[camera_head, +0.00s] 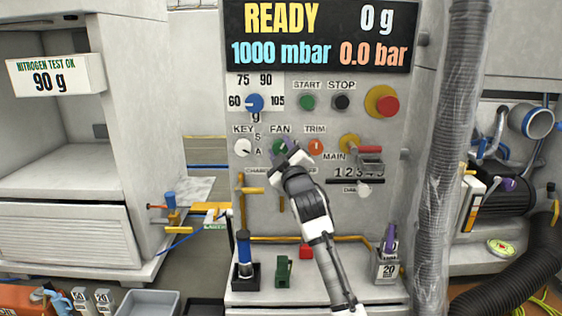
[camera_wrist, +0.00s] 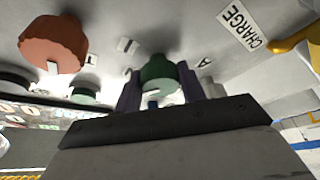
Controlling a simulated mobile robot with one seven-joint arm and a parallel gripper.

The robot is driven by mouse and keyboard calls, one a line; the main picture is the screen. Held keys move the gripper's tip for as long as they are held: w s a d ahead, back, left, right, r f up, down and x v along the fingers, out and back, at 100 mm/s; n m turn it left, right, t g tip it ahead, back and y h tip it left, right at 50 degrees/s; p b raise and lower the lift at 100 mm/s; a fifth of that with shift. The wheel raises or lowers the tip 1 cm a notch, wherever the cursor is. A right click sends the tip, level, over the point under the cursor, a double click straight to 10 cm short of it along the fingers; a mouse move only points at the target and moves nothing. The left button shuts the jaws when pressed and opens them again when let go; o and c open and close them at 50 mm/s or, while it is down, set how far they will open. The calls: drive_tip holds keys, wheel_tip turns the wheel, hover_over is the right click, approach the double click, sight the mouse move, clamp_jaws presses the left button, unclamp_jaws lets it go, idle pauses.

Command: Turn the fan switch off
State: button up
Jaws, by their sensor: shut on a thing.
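The fan switch (camera_head: 279,147) is a green round knob under the FAN label on the grey panel. In the wrist view the green knob (camera_wrist: 158,72) sits between the two purple-grey fingers of my gripper (camera_wrist: 160,92), with a light mark on its face. My gripper (camera_head: 284,150) is shut on the knob, and its fingers partly cover it in the head view. The exact angle of the switch is hard to read.
The white KEY knob (camera_head: 243,148) is close on the left and the orange TRIM knob (camera_head: 316,147) close on the right. A blue dial (camera_head: 255,103) and the green START button (camera_head: 307,102) are above. A ribbed grey hose (camera_head: 448,160) hangs at the right.

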drive_tip(key=n+g+b, duration=0.1)
drive_tip(key=n, duration=0.3)
drive_tip(key=shift+d+y, duration=0.1)
drive_tip(key=shift+y, duration=0.2)
drive_tip(key=shift+n+g, duration=0.8)
drive_tip(key=shift+n, duration=0.8)
drive_tip(key=o, duration=1)
drive_tip(key=shift+r, duration=0.1)
drive_tip(key=shift+c, duration=0.2)
drive_tip(key=b+v, duration=0.3)
drive_tip(key=v, duration=1)
drive_tip(key=shift+s, duration=0.35)
